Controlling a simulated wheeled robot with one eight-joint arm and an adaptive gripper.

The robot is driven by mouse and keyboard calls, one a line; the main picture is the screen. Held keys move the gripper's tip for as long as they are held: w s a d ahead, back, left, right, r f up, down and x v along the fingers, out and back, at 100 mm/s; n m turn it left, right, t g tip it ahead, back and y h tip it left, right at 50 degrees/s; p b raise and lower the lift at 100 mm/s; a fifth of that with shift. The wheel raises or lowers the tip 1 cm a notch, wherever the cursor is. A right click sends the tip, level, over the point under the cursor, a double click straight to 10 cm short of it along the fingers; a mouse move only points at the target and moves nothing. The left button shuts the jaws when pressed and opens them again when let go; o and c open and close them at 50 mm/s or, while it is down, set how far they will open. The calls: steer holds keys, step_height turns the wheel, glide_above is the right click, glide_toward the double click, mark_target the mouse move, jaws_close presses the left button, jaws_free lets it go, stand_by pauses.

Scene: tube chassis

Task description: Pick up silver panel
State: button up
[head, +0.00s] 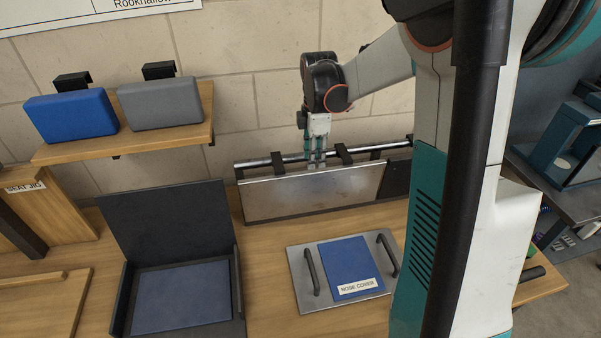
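The silver panel (315,193) is a wide, flat metallic sheet standing nearly upright in a dark frame at the back of the wooden bench. A horizontal rod with dark clips runs along its top. My gripper (316,164) points down at the panel's top edge, near its middle. Its teal fingers overlap the edge and the rod in the head view. Whether they are closed on the panel is too small to tell. My arm hides the frame's right end.
In front lies a grey plate with two black handles and a blue NOSE COVER piece (350,267). An open dark case (182,298) sits to the left. A wooden shelf (130,141) holds a blue block (70,116) and a grey block (160,104). The SEAT JIG (60,209) stands far left.

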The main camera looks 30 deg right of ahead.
mark_target(311, 182)
steer(key=shift+w+d+f, duration=0.1)
steer(key=shift+d+f, duration=0.05)
steer(key=shift+f, duration=0.2)
step_height(311, 182, down, 13)
steer(key=b, duration=0.4)
steer(key=shift+f, duration=0.15)
steer(key=shift+c, duration=0.3)
jaws_close()
